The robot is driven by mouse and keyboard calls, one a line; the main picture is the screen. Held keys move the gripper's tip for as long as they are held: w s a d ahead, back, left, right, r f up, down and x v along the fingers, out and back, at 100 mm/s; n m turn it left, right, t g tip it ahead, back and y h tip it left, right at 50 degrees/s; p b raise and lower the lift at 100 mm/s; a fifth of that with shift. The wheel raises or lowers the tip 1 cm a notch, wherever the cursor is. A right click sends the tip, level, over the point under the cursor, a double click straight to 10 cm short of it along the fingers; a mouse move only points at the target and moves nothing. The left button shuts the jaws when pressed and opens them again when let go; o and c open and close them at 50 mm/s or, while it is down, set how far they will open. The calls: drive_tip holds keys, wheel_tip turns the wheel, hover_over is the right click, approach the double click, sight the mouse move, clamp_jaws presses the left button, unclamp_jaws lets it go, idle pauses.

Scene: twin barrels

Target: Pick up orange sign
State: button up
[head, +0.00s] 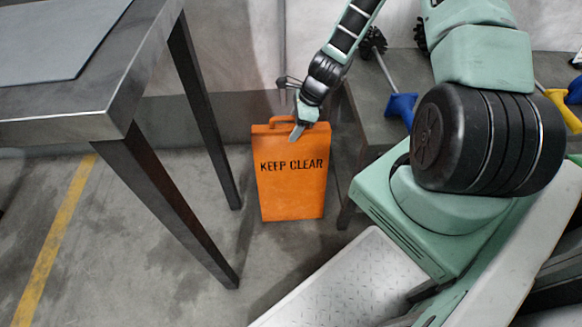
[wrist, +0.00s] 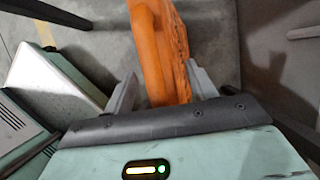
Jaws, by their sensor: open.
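The orange sign (head: 291,185) stands upright on the floor in the head view, with "KEEP CLEAR" in black on its face and a handle at its top. My gripper (head: 298,130) is at the sign's top edge, beside the handle. In the wrist view the orange sign (wrist: 160,50) reaches up between the two grey fingers of my gripper (wrist: 160,92). The fingers are open, one on each side of the sign's top. A gap shows at the left finger; the right finger is very close to the sign, and I cannot tell whether it touches.
A dark metal table (head: 115,100) stands at the left, its legs near the sign. A wall is close behind the sign. Floor in front is clear.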

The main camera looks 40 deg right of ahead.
drive_tip(key=shift+r, duration=0.1)
clamp_jaws()
idle(1.2)
